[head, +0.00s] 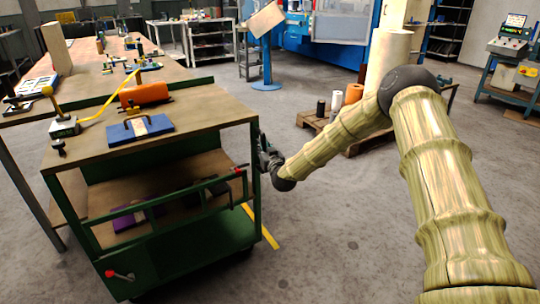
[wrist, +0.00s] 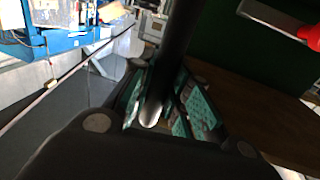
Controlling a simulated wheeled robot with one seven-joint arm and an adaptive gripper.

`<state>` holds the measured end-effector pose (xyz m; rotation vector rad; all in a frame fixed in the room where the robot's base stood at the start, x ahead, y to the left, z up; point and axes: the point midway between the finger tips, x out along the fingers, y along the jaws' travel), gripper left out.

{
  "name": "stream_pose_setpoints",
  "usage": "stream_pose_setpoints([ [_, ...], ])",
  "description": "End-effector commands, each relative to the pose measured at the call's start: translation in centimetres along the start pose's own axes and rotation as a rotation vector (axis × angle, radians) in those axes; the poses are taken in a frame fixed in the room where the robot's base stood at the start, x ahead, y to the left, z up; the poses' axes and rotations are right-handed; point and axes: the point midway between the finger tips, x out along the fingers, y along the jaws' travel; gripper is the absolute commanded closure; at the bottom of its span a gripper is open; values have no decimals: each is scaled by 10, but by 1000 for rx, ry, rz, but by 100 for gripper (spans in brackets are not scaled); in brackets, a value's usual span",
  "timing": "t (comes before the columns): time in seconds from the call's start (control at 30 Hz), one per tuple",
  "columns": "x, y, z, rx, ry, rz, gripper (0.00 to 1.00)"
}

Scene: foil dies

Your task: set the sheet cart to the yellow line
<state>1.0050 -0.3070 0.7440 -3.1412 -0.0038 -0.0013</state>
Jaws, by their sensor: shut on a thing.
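The sheet cart (head: 189,116) is green with wooden shelves and stands at left in the head view. My gripper (head: 268,158) is at its right front corner post, below the top shelf. In the wrist view my gripper (wrist: 158,105) has its teal pads on both sides of the dark upright post (wrist: 181,45), shut on it. A short piece of the yellow line (head: 269,237) shows on the floor by the cart's lower right corner. The rest of the line is hidden by the cart. A red-knobbed lever (head: 121,275) sits low on the cart's front.
The cart carries an orange roll (head: 145,94), a blue plate (head: 140,130) and purple items on the lower shelf. A long workbench (head: 95,77) stands close behind it. A pallet with rolls (head: 355,149) stands beyond my arm.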

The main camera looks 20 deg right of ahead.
Motion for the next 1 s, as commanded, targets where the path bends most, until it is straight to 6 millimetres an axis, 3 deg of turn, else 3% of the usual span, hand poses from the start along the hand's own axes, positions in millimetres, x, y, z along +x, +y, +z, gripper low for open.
stream_pose_setpoints([
  [0.4,20,46,2,-1,-3,-21,100],
  [0.97,22,57,2,0,-3,-19,100],
  [1.0,22,57,1,0,-3,-19,74],
])
